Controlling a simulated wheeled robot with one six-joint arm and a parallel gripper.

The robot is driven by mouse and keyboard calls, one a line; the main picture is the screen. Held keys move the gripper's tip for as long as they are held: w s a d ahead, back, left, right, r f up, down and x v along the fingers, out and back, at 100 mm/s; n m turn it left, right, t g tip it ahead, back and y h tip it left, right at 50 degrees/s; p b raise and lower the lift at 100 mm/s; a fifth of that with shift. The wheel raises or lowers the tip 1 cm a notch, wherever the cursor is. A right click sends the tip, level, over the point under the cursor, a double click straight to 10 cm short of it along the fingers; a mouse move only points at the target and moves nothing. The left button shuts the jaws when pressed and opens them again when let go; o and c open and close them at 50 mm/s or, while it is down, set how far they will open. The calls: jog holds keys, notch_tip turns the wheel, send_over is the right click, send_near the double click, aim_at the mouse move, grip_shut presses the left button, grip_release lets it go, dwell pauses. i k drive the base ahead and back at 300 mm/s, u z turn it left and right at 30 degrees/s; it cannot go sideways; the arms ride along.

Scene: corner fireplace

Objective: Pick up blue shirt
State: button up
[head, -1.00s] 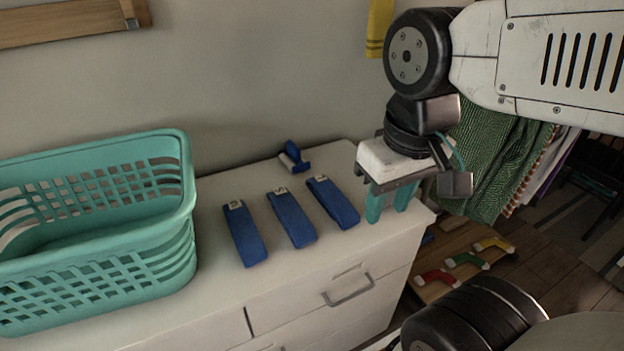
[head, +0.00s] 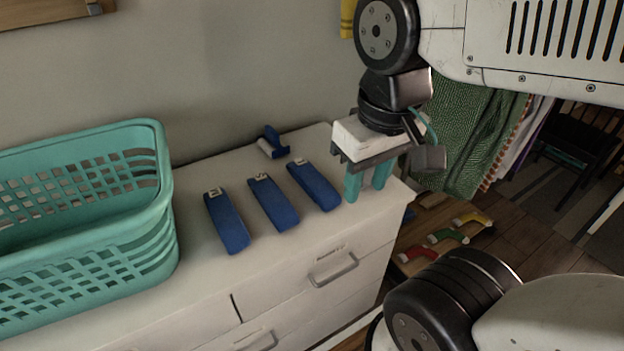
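Three narrow, folded blue shirts lie side by side on top of the white dresser, each with a small pale label at its far end: a left one (head: 227,223), a middle one (head: 273,204) and a right one (head: 314,187). My gripper (head: 367,186) points down just right of the right blue shirt, near the dresser's right end. Its two teal fingers are apart with nothing visible between them. Whether the fingertips touch the dresser top is hard to tell.
A teal laundry basket (head: 160,215) stands on the dresser (head: 270,250) at left. Green cloth (head: 465,130) hangs at right. Red, green and yellow socks (head: 446,236) lie lower down at right.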

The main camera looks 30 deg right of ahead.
aim_at(320, 190)
jog(key=z, duration=0.5)
jog(key=k, duration=0.6)
jog(key=z, duration=0.6)
jog(key=i, duration=1.05)
jog(key=u, duration=0.55)
